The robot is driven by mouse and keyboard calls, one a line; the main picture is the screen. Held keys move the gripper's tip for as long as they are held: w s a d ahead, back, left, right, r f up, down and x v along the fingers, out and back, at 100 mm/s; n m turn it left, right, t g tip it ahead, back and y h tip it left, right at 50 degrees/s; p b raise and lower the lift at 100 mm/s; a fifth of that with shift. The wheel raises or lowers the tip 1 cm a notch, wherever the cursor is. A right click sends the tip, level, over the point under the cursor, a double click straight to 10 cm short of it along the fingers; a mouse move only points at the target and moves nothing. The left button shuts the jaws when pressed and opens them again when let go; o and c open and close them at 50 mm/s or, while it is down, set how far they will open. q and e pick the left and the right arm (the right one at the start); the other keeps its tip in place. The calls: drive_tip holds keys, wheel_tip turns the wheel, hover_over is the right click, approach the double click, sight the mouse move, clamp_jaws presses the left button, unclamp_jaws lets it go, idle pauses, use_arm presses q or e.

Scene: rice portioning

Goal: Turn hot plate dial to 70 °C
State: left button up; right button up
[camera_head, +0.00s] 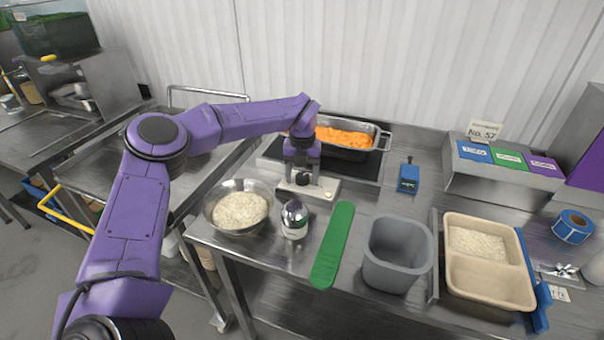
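The hot plate (372,168) is a dark flat plate on the steel table, with a pale control panel (322,188) along its front edge. A metal pan (378,145) of orange food stands on it. My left gripper (302,183) points down over the left part of this panel, at a small dark shape that may be the dial. The gripper hides most of the dial, so its setting and any contact cannot be read. Whether the fingers are closed on it is too small to tell. A small round feature (328,195) shows on the panel to the right. My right gripper is not in view.
A metal bowl of rice (240,209), a shiny round-topped object (294,220), a green strip (332,245) and a grey bin (397,255) stand in front. A blue device (408,177) lies right of the plate. A beige two-part tray (488,283) holds rice.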

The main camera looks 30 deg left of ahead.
sight(302, 175)
use_arm(q)
drive_tip(key=shift+w+r, duration=0.1)
drive_tip(key=shift+r, duration=0.1)
wheel_tip(302, 175, up, 10)
drive_tip(key=b, duration=0.1)
drive_tip(key=shift+b, duration=0.35)
